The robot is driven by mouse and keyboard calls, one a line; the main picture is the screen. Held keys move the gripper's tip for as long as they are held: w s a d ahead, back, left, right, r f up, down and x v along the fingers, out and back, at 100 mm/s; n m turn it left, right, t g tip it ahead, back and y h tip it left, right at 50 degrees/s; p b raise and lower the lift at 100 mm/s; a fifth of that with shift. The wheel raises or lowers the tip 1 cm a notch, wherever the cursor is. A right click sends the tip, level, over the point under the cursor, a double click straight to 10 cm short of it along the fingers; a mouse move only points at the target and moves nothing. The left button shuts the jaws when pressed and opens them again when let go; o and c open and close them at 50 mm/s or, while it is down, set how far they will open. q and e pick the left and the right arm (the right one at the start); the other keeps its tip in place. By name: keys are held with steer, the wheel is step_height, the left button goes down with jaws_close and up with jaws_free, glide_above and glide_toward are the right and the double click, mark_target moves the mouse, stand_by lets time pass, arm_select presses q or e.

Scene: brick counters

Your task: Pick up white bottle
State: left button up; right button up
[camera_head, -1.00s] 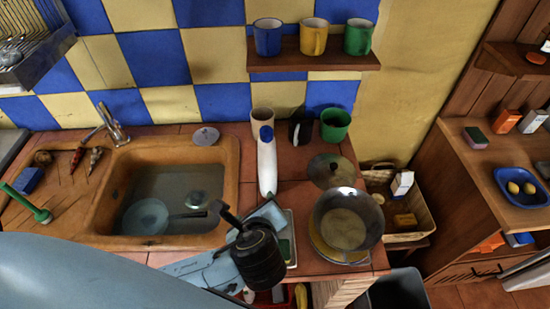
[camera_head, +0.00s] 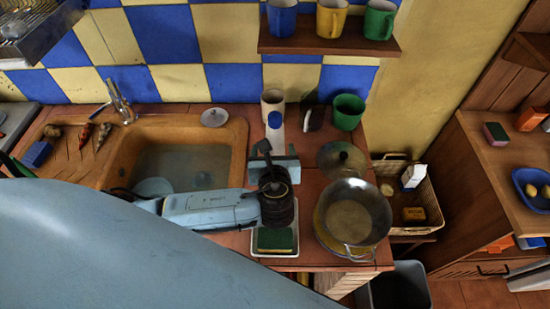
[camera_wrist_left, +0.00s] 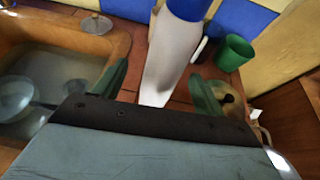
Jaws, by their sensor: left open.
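The white bottle (camera_head: 275,135) with a blue cap stands upright on the tiled counter, right of the sink. Its lower part is hidden behind my left gripper in the head view. In the left wrist view the white bottle (camera_wrist_left: 171,55) rises between the two fingers. My left gripper (camera_head: 273,158) is open, its fingers on either side of the bottle with gaps to both. In the left wrist view my left gripper (camera_wrist_left: 158,88) shows green fingertips spread wide. My right gripper is not in view.
A beige cup (camera_head: 272,101), a dark item (camera_head: 314,117) and a green cup (camera_head: 343,112) stand behind and right. A metal pan (camera_head: 350,215) and a lid (camera_head: 341,158) lie right. The sink (camera_head: 185,160) is left. A shelf of mugs (camera_head: 330,46) hangs above.

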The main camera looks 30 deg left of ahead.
arm_select(q)
steer(key=x, duration=0.4)
steer(key=shift+w+d+f, duration=0.1)
steer(key=shift+w+f, duration=0.05)
steer(key=shift+w, duration=0.25)
steer(key=c, duration=1.1)
